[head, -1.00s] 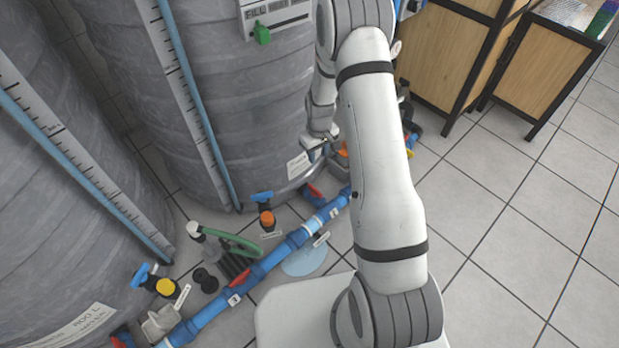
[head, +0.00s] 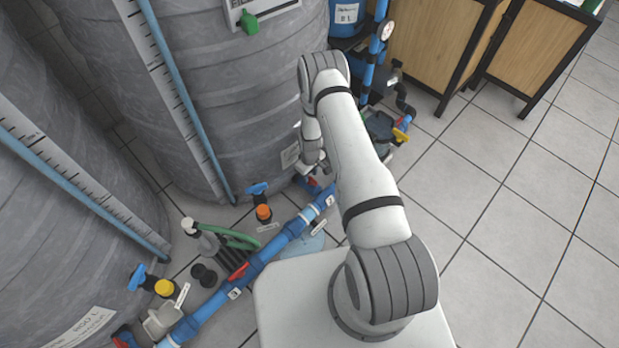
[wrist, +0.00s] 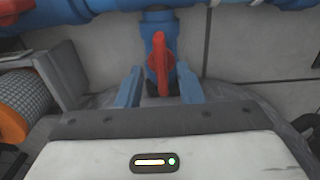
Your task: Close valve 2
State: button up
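In the wrist view a red valve handle (wrist: 158,62) stands on a blue pipe fitting (wrist: 157,22). My gripper (wrist: 160,88) is open, with one blue finger on each side of the handle and a gap left and right of it. In the head view my gripper (head: 316,168) is low beside the big grey tank, over the blue pipe's far end; its fingertips and most of that valve are hidden. The blue floor pipe (head: 268,255) carries small white number tags, one near my gripper (head: 330,200); I cannot read them surely. Another red handle (head: 239,271) is nearer.
Grey tanks (head: 230,90) stand behind the pipe. A blue-handled valve with an orange cap (head: 263,212), a green hose (head: 235,238) and a yellow-capped valve (head: 164,287) lie to the left. Open tiled floor (head: 500,220) lies right.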

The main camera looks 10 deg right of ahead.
jog(key=shift+f, duration=0.9)
jog(key=shift+c, duration=0.4)
grip_shut()
